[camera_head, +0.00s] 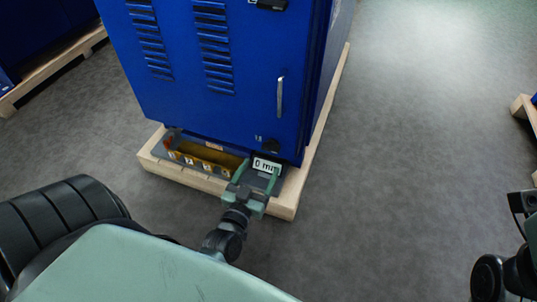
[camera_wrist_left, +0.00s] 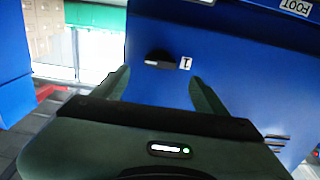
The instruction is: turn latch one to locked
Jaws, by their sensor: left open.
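Latch one is a small black knob (camera_wrist_left: 160,60) on the blue cabinet face, with a white "1" label (camera_wrist_left: 186,63) beside it. In the left wrist view a pale mark on the knob lies roughly level. In the head view the black knob (camera_head: 271,145) sits low on the cabinet door. My left gripper (camera_head: 257,172) is open, just below and in front of the knob. In the left wrist view its fingers (camera_wrist_left: 159,75) are spread, with the knob framed between the tips and apparently beyond them. The gripper looks empty. My right gripper's fingers are not visible.
The blue cabinet (camera_head: 225,75) stands on a wooden pallet (camera_head: 285,205). It has a silver handle (camera_head: 280,97) above the knob. Grey floor is clear to the right.

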